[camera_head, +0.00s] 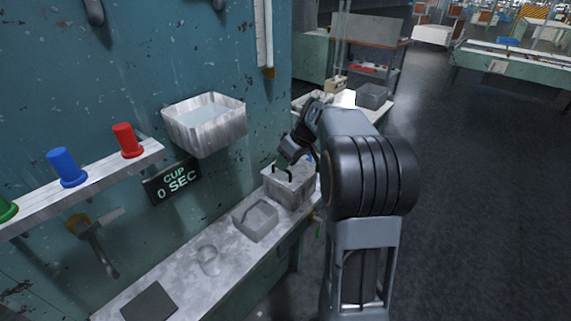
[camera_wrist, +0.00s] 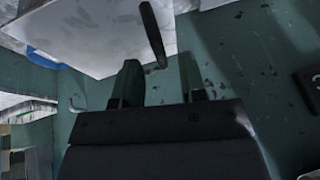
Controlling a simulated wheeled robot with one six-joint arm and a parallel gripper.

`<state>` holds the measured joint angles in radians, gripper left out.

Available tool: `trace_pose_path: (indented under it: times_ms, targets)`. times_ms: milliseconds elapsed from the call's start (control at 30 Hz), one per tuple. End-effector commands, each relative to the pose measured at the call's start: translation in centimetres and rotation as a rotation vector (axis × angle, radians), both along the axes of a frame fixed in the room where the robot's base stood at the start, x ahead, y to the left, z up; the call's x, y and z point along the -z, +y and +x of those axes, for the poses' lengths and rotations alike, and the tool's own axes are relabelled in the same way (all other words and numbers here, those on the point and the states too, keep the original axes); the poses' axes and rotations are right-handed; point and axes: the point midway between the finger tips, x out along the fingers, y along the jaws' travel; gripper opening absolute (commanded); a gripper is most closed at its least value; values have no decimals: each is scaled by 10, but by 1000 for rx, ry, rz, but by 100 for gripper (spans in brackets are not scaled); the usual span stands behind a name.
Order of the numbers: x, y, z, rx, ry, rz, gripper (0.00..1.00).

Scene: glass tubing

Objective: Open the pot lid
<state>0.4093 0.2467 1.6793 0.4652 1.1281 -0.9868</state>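The metal pot (camera_head: 287,190) stands on the metal bench by the wall in the head view. Its lid (camera_head: 300,178) is on it, with a dark handle (camera_head: 282,172) on top. My gripper (camera_head: 290,153) is just above the lid, near the handle. In the wrist view the pale lid (camera_wrist: 95,38) fills the upper left, and the dark handle (camera_wrist: 152,34) points down toward the gap between the fingers. My gripper (camera_wrist: 160,72) is open there, with its two fingers apart and nothing held. Whether the handle lies between or beyond the fingertips is unclear.
An open square metal tray (camera_head: 256,221), a glass cup (camera_head: 208,259) and a dark plate (camera_head: 149,302) are on the bench (camera_head: 180,278). A wall basin (camera_head: 205,125) hangs above. A shelf (camera_head: 85,187) at left holds red, blue and green pieces.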

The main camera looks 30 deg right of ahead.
Motion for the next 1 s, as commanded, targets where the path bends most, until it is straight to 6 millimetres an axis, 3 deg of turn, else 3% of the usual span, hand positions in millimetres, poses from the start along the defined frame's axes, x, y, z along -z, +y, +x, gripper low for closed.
trace_pose_path:
  times_ms: [200, 533, 900, 1000]
  targets:
    - [11, 5, 3, 0, 0, 0, 38]
    - [13, 5, 4, 0, 0, 0, 37]
    - [13, 5, 4, 0, 0, 0, 2]
    - [13, 5, 4, 0, 0, 0, 0]
